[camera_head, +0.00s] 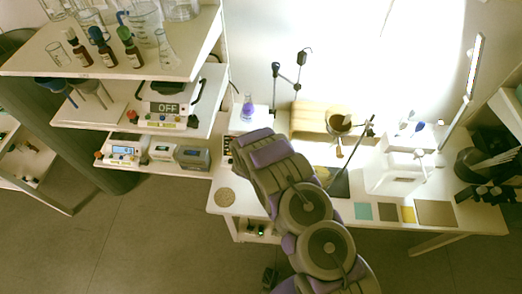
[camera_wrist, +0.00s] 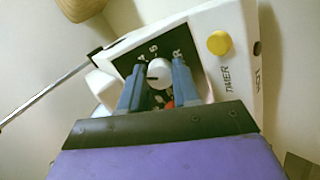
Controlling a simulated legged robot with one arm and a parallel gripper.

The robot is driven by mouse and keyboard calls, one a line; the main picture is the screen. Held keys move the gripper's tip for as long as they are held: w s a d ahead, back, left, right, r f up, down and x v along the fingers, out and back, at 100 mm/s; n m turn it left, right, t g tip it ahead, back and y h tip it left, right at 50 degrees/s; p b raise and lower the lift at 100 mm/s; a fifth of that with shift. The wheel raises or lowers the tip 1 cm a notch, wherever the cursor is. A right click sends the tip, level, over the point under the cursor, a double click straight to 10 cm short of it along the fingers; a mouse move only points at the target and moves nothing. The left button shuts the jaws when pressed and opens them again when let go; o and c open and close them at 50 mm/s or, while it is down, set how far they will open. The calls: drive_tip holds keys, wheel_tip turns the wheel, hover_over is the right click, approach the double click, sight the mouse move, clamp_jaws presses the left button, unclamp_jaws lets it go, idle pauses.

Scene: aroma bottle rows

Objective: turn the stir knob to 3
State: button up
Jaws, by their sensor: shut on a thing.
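The white stir knob (camera_wrist: 159,72) sits on a dark dial panel (camera_wrist: 200,80) on a white device (camera_wrist: 238,20) in the wrist view. My gripper (camera_wrist: 160,78) has its two blue-grey fingers on either side of the knob, shut on it. I cannot tell which number the knob points to. In the head view my arm covers the gripper and the knob.
A yellow knob (camera_wrist: 219,43) beside the word TIMER and a metal rod (camera_wrist: 40,100) are near my gripper. In the head view, a flask with purple liquid (camera_head: 248,108) stands beyond my arm. Shelves with bottles and instruments (camera_head: 125,118) are at left.

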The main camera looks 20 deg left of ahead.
drive_tip(key=shift+s+a+n, duration=0.1)
drive_tip(key=shift+a+n, duration=0.15)
drive_tip(key=shift+n, duration=0.35)
drive_tip(key=o, duration=0.9)
drive_tip(key=shift+s+a, duration=0.1)
drive_tip(key=shift+o, duration=0.8)
drive_tip(key=shift+d, duration=0.2)
drive_tip(key=shift+r, duration=0.1)
drive_tip(key=v, duration=1.6)
drive_tip(key=shift+s+r+p, duration=0.2)
drive_tip(key=shift+s+p, duration=0.1)
drive_tip(key=shift+s, duration=0.05)
